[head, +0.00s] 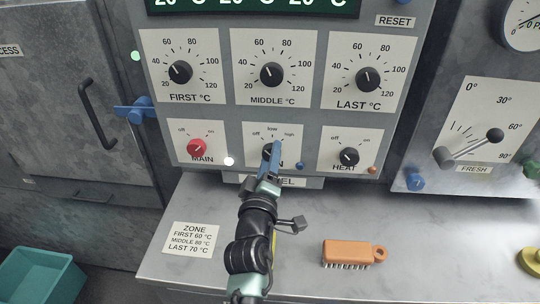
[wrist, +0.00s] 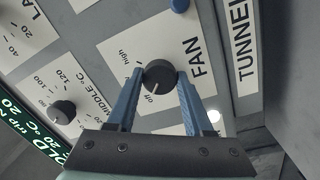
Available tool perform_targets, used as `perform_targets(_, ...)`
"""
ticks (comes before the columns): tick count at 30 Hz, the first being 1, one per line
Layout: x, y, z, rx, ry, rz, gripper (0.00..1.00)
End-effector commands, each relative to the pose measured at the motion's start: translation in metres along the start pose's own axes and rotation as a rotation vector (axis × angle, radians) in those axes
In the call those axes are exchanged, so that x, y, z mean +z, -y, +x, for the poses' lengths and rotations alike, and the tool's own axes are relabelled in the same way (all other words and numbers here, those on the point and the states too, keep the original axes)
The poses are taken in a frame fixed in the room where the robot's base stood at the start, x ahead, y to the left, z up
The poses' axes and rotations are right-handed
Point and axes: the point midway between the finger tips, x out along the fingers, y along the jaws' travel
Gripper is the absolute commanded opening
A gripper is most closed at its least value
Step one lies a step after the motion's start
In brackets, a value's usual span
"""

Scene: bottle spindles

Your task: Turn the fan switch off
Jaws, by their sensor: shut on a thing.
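The fan switch is a round black knob (wrist: 158,76) on a white plate marked FAN, with off, low and high positions. In the wrist view its pale pointer line seems to lie toward the off label, but it is small. My gripper (wrist: 160,80) has its two blue fingers on opposite sides of the knob and is shut on it. In the head view my gripper (head: 274,150) reaches up to the panel and covers much of the fan knob (head: 266,150) and its label.
The red MAIN knob (head: 197,148) is left of the fan plate, and the black HEAT knob (head: 349,156) is right. Three temperature dials sit above. An orange brush (head: 347,253) and a zone card (head: 189,240) lie on the grey ledge below.

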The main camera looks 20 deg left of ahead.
Motion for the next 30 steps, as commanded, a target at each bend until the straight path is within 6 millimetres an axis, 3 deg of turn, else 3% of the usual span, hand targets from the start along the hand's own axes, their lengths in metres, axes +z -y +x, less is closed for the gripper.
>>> perform_targets(17, 0.0005, -0.0003, 0.0000, 0.002, -0.002, -0.042, 0.00)
perform_targets(18, 0.0005, -0.0003, 0.0000, 0.002, -0.002, -0.042, 0.53)
perform_targets(23, 0.0004, -0.0003, 0.0000, 0.002, -0.002, -0.041, 0.81)
perform_targets(30, 0.0002, -0.0001, 0.0000, 0.001, -0.003, -0.039, 0.81)
